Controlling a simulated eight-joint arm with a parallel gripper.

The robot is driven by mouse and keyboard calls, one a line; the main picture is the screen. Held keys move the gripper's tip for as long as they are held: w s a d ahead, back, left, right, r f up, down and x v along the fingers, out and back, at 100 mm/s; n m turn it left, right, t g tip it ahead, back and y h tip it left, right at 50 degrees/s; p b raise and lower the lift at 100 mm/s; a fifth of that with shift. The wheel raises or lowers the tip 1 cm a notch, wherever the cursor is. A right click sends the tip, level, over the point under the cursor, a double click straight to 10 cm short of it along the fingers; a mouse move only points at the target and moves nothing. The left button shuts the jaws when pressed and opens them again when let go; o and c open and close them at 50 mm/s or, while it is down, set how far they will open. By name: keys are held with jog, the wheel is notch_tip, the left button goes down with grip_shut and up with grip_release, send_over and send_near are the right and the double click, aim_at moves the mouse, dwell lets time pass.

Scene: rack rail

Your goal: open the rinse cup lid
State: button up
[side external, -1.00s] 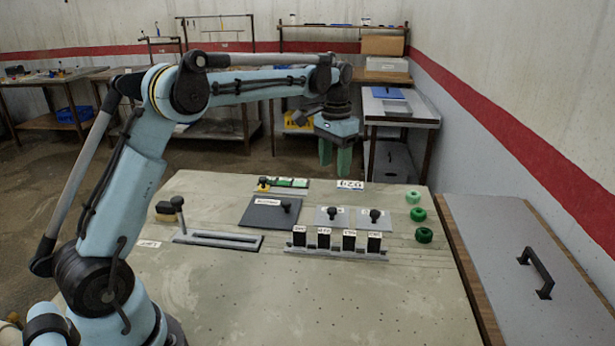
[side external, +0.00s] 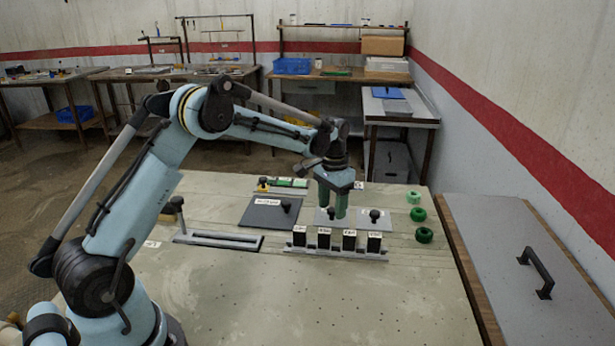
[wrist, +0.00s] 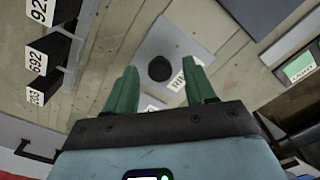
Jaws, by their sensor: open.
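Two small light grey lids with black knobs lie side by side on the bench. My open gripper (side external: 333,211) is lowered over the left one (side external: 322,221), its green fingers on either side of the knob in the side view. In the wrist view, a black knob (wrist: 160,68) on a light grey lid (wrist: 175,40) shows just beyond and between the spread fingertips (wrist: 163,80). A white label on that lid is partly hidden by a finger, so I cannot read it fully. The other small lid (side external: 384,224) stands to the right. Contact with the knob cannot be told.
A larger dark lid (side external: 258,213) with a knob lies to the left. A rail of labelled black blocks (side external: 348,243) stands in front of the lids. Green rings (side external: 424,235) lie to the right. A slotted grey track with an upright lever (side external: 178,214) is at left.

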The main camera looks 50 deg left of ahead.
jog(key=shift+f, duration=0.2)
jog(key=shift+c, duration=0.3)
grip_shut()
jog(key=shift+w+a+r, duration=0.1)
jog(key=shift+w+a, duration=2.8)
jog(key=shift+w, duration=0.15)
jog(key=shift+o, duration=0.3)
grip_release()
